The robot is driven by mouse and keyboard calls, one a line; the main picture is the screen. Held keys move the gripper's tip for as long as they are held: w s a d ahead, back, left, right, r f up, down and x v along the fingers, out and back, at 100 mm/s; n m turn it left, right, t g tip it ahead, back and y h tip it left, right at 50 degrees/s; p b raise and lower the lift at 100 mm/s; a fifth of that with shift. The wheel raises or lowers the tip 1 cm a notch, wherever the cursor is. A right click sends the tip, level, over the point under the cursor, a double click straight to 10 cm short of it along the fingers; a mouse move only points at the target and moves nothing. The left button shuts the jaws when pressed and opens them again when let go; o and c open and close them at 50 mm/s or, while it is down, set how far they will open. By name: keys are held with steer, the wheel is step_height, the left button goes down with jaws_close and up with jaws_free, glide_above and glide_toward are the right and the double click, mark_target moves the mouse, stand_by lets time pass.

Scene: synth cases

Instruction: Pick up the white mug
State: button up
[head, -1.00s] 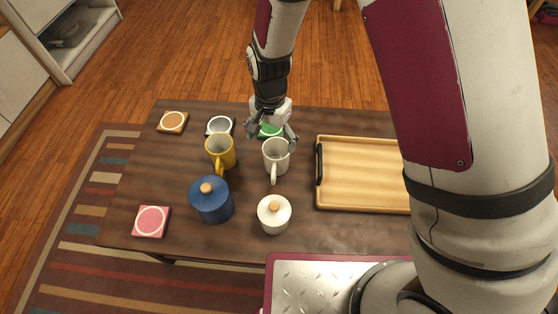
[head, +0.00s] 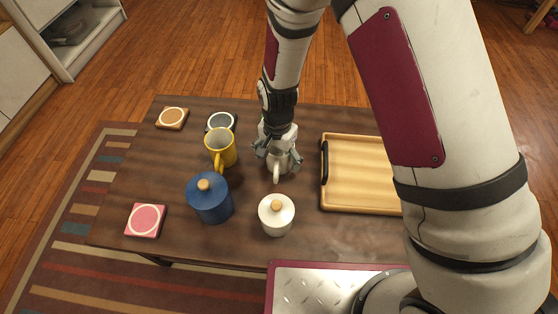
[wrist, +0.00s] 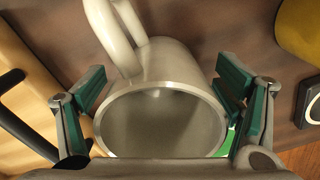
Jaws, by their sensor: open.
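The white mug (head: 277,168) stands on the dark wooden table, its handle toward the camera in the head view. My gripper (head: 277,150) is directly over it, pointing down, and hides most of its upper part. In the wrist view the mug (wrist: 165,110) shows its open rim and empty inside, with the handle at the upper left. My gripper's green-padded fingers (wrist: 168,95) are open on either side of the mug, with a gap at least on the right. Whether the left pad touches the rim cannot be told.
A yellow mug (head: 221,148) stands left of the white mug. A blue lidded pot (head: 210,202) and a white lidded pot (head: 276,217) stand nearer the camera. A wooden tray (head: 360,204) lies to the right. Several coasters, one pink (head: 146,220), lie around.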

steer(key=shift+r, duration=0.1)
steer(key=c, duration=1.4)
steer(key=shift+r, duration=0.1)
